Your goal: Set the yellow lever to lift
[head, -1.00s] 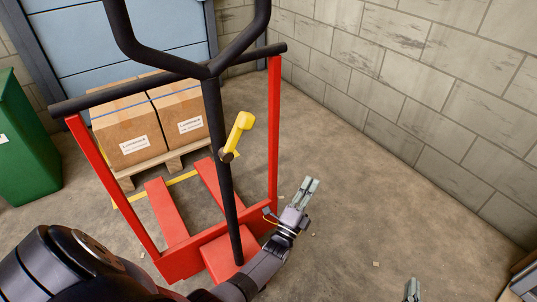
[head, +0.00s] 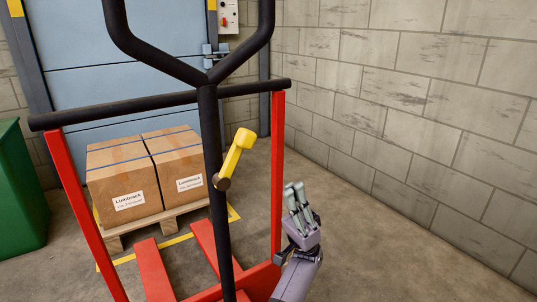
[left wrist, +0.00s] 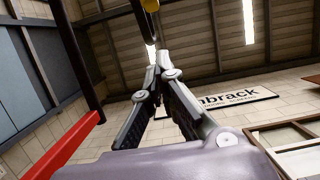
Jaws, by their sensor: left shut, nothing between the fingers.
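The yellow lever (head: 238,150) sits on a dark pivot on the black handle post (head: 216,180) of the red-framed pallet truck (head: 276,170). It points up and slightly right in the head view. My left gripper (head: 294,188) is to the right of the lever and lower, apart from it, by the right red upright. Its fingers point up, are together and hold nothing. My right gripper is out of view.
Two strapped cartons (head: 125,188) stand on a wooden pallet (head: 172,212) behind the red frame. A green bin (head: 20,195) is at the left. A block wall (head: 400,120) runs along the right, with clear floor before it. The black crossbar (head: 150,106) spans the uprights.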

